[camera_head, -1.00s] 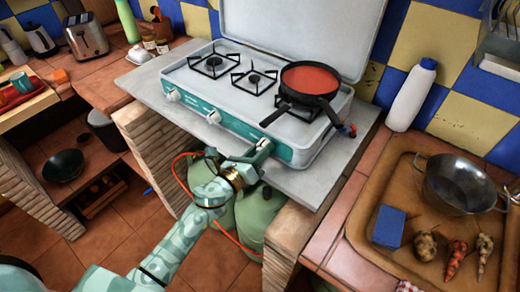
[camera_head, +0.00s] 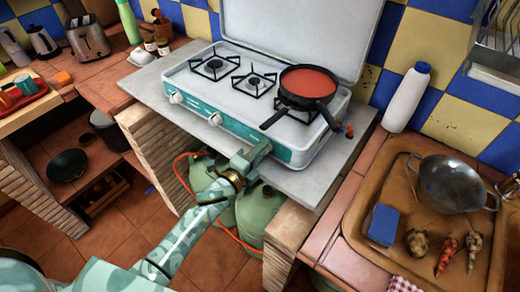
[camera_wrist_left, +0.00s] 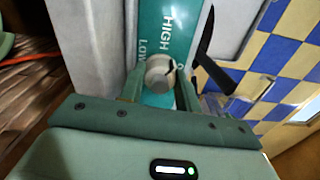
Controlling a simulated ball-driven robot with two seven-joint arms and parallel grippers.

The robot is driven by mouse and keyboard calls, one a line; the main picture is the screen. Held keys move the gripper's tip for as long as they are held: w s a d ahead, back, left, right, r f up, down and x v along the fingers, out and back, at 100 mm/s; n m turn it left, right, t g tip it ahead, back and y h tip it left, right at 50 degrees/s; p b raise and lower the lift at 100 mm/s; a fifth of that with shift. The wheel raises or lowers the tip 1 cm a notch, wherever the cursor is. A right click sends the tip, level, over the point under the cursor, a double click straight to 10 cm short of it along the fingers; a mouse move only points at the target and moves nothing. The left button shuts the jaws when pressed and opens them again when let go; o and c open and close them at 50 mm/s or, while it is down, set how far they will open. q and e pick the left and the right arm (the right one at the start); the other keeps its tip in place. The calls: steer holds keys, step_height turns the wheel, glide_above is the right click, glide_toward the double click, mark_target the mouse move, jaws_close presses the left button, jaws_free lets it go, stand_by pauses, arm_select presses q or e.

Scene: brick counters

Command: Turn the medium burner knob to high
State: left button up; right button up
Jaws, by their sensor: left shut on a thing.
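A camp stove (camera_head: 232,114) with a teal front panel stands on the grey slab, lid raised. Two pale knobs show on its front, one at the left (camera_head: 176,97) and one in the middle (camera_head: 215,118). My left gripper (camera_head: 260,149) is at the right part of the panel and covers what is behind it. In the left wrist view, a pale round knob (camera_wrist_left: 159,76) with a dark mark sits between the fingers of the left gripper (camera_wrist_left: 160,88), which is shut on it. The panel (camera_wrist_left: 166,35) beside it reads HIGH and LOW. My right gripper is out of view.
A black pan (camera_head: 309,82) of red liquid stands on the right burner, its handle reaching over the front edge. Green gas bottles (camera_head: 262,215) with an orange hose stand below. A white bottle (camera_head: 407,97) and a tray with a metal bowl (camera_head: 453,182) are at the right.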

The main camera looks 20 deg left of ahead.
arm_select(q)
steer(key=n+p, duration=0.2)
steer(key=n, duration=0.3)
steer(key=shift+n, duration=0.4)
stand_by(0.4)
steer(key=o, duration=1)
